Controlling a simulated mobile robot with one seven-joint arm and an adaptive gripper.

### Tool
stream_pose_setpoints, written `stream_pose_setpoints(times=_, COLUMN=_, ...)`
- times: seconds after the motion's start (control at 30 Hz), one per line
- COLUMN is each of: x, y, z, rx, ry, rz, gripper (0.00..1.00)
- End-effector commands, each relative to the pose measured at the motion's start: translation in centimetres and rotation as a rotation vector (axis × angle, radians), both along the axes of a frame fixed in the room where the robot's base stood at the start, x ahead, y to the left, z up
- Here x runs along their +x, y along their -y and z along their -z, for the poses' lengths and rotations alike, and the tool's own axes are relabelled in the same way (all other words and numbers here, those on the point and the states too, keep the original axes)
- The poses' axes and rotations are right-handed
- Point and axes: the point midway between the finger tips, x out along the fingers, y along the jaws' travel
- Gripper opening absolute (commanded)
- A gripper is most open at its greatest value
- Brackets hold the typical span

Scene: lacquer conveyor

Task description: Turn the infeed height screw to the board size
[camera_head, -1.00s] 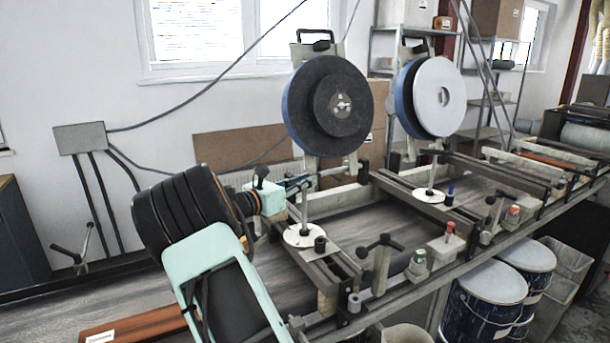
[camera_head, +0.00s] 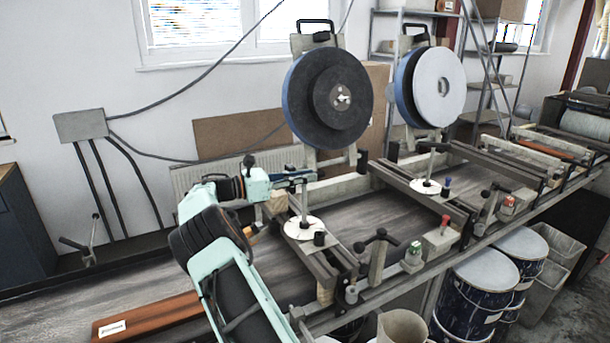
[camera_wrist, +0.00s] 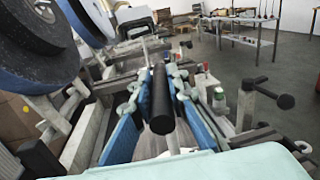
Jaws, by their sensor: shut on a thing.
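The infeed height screw (camera_head: 304,204) stands upright at the near end of the machine, above a round white dial (camera_head: 296,230). My gripper (camera_head: 305,177) is at the top of this screw, with its fingers pointing right. In the wrist view, my gripper (camera_wrist: 163,105) has its blue-padded fingers on both sides of a black cylindrical handle (camera_wrist: 161,92) and is shut on it. The crank under the handle is mostly hidden by the fingers. The dial's marks are too small to read. A reddish-brown board (camera_head: 150,316) with a white label lies at the lower left.
A large dark sanding disc (camera_head: 310,112) stands behind the screw, and a white-faced disc (camera_head: 440,86) further right. A second screw with its own dial (camera_head: 425,187) is to the right.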

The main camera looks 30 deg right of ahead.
Motion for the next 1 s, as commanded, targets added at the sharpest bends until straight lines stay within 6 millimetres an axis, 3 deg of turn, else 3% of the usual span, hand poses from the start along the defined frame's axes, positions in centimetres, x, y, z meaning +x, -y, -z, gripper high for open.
stream_pose_setpoints(times=0.8, x=-0.14, y=-0.03, z=0.18, rx=0.001, ry=-0.003, rz=0.051, gripper=0.0)
stream_pose_setpoints(times=0.83, x=-0.14, y=-0.02, z=0.18, rx=0.001, ry=-0.003, rz=0.051, gripper=0.17)
stream_pose_setpoints(times=1.0, x=-0.1, y=-0.02, z=0.11, rx=0.001, ry=-0.002, rz=0.05, gripper=0.32)
